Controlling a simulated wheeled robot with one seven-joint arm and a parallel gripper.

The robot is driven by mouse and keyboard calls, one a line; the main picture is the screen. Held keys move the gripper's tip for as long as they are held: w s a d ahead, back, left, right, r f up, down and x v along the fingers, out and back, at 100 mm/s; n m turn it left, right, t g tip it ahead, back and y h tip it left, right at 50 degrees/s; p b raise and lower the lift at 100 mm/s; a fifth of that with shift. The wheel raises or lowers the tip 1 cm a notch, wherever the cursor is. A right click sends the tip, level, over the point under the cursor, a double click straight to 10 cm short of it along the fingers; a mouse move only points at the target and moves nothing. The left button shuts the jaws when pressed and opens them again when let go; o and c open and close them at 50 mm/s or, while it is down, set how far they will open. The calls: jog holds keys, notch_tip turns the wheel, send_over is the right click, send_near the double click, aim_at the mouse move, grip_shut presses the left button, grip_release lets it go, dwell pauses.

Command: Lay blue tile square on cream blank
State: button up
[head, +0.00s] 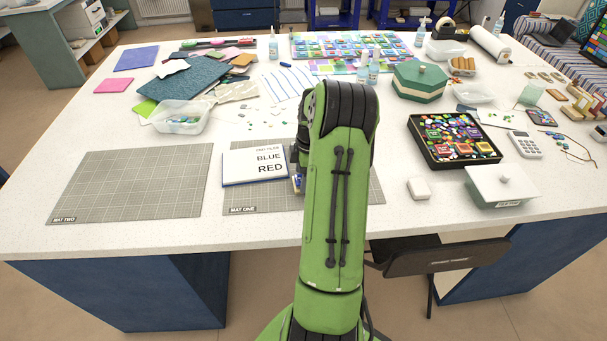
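A small part of what looks like my gripper (297,181) shows at the arm's left edge, beside the card. Its fingers are hidden, so I cannot see whether it holds anything. I cannot make out the cream blank; it may be behind my arm. A black tray (419,143) at the right holds several coloured tiles and small pieces. I cannot single out the blue tile with certainty.
Mat two (130,185) at the left is bare. A white block (419,188), a lidded white box (503,188) and a calculator (525,145) lie at right. A green box (420,83) stands behind.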

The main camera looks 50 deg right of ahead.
notch_tip(320, 180, up, 12)
jog(key=s+d+p, duration=0.1)
jog(key=p, duration=0.1)
jog(key=w+a+r+m+h, duration=0.1)
jog(key=w+a+r, duration=0.2)
jog(key=a+r, duration=0.55)
jog(key=s+a+r+m+t+h, duration=0.1)
jog(key=s+a+r+m, duration=0.15)
jog(key=a, duration=1.15)
jog(key=s+a+m+t+y, duration=0.1)
jog(key=s+a+m+t, duration=0.2)
jog(key=s+a, duration=0.9)
jog(key=a+m, duration=0.1)
jog(key=m, duration=0.1)
jog(key=shift+a+f+m+t, duration=0.15)
jog(key=shift+f+m+t, duration=0.15)
jog(key=shift+m, duration=0.05)
